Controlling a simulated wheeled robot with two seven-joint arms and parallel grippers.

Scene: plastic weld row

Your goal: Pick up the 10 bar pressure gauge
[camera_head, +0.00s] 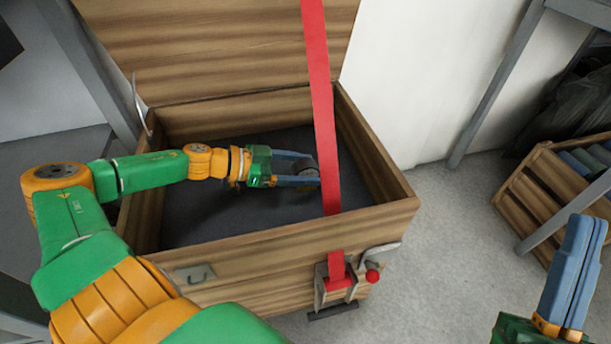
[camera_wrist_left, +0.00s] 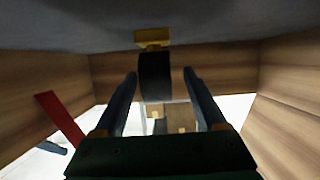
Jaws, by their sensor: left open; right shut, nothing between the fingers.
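A round dark gauge (camera_head: 304,166) lies inside the open wooden chest, partly hidden by my left fingers in the head view. In the left wrist view, the gauge (camera_wrist_left: 155,78) shows as a black body with a brass-yellow fitting (camera_wrist_left: 152,38). Its dial face and marking cannot be read. My left gripper (camera_head: 312,169) is open inside the chest, with its fingers on either side of the gauge. In the left wrist view, the gauge shows between the fingertips (camera_wrist_left: 160,73); I cannot tell whether they touch it. My right gripper (camera_head: 583,222) is shut and empty, outside the chest at the lower right.
The wooden chest (camera_head: 260,262) has its lid (camera_head: 215,45) raised. A red strap (camera_head: 318,90) runs from the lid down across the opening to a front latch, close to my left gripper. A slatted crate (camera_head: 535,195) with items stands on the right. Floor between is clear.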

